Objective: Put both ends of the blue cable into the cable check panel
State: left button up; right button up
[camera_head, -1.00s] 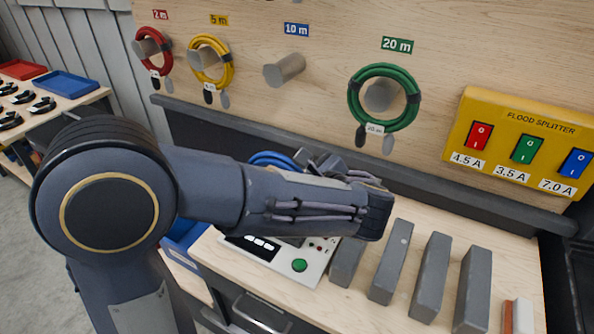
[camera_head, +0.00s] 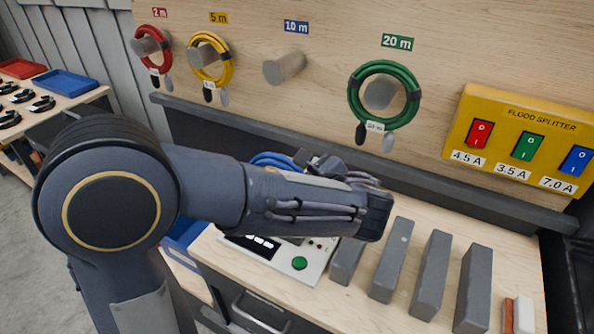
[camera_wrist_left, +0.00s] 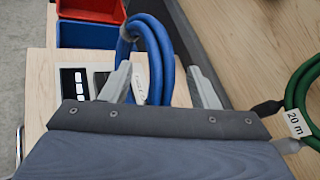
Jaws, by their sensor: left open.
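The blue cable (camera_head: 270,158) is coiled on the bench, mostly hidden behind my left arm in the head view. In the left wrist view its coil (camera_wrist_left: 160,40) shows between and beyond the open fingers of my left gripper (camera_wrist_left: 160,78), with a white tag on it. I cannot tell whether the fingers touch it. The cable check panel (camera_head: 318,262) is a white box with a dark display and a green button, partly covered by my arm. Its display side also shows in the left wrist view (camera_wrist_left: 73,84). The cable's ends and the panel's sockets are not clearly visible.
Several grey upright blocks (camera_head: 430,275) stand right of the panel. Red (camera_head: 153,50), yellow (camera_head: 211,62) and green (camera_head: 384,97) coils hang on pegs; the 10 m peg (camera_head: 285,69) is empty. A yellow flood splitter (camera_head: 520,120) is on the wall.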

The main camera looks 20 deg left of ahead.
pick_arm(q)
jog(key=v, duration=0.8)
jog(key=s+a+f+n+g+h, duration=0.55)
jog(key=s+a+f+n, duration=0.3)
jog(key=a, duration=0.25)
jog(key=s+d+f+n+t+h, duration=0.2)
jog(key=s+n+h, duration=0.7)
jog(key=n, duration=0.5)
jog(key=shift+s+d+f, duration=0.35)
jog(key=shift+d+f, duration=0.15)
